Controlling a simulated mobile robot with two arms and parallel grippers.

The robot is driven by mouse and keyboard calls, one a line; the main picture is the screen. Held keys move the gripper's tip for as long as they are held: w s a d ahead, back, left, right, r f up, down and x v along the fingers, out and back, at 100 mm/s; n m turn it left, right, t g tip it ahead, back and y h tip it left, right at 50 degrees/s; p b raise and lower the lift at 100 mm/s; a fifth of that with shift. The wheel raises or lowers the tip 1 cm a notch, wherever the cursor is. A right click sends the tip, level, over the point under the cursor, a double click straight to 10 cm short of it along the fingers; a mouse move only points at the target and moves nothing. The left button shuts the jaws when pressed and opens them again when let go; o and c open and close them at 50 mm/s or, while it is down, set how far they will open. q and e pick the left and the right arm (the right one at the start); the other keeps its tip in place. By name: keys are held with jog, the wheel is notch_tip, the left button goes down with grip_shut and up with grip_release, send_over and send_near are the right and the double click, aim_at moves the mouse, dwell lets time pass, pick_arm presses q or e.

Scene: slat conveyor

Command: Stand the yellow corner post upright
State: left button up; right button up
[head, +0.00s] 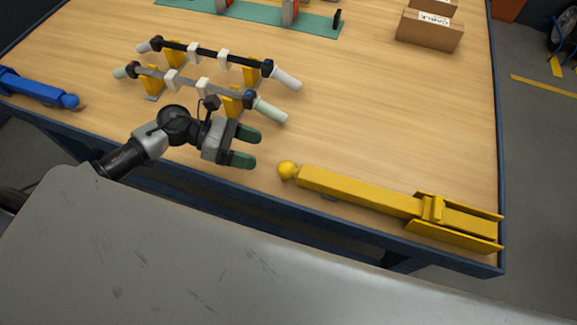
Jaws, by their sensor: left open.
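The yellow corner post (360,192) lies flat on the table near its front edge, on the right. Its round knob (287,170) points left, and its wide forked end (458,222) is at the right, by the table's corner. My left gripper (246,148) is open, with green fingertips pointing right. It is a little to the left of the knob and apart from it, with nothing between its fingers. My right gripper is not in view.
Two rods with pale handles (270,109) rest on yellow stands (232,100) behind my gripper. A blue post (38,90) lies at the left. A cardboard box (430,30) and a green mat (262,14) are at the back. The table's middle right is clear.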

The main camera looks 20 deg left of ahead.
aim_at(289, 169)
pick_arm(q)
jog(key=shift+s+a+f+m+g, duration=0.25)
jog(key=shift+a+m+g, duration=0.1)
jog(key=shift+m+g, duration=0.05)
jog(key=shift+f, duration=0.15)
jog(key=p+x, duration=0.1)
jog(key=x, duration=0.3)
jog(key=p+x, duration=0.1)
jog(key=x, duration=0.4)
jog(key=shift+s+d+f+p, duration=0.15)
jog(key=shift+d+f+p, duration=0.05)
jog(key=shift+d+p, duration=0.1)
jog(key=shift+d+f, duration=0.25)
jog(key=shift+d, duration=0.15)
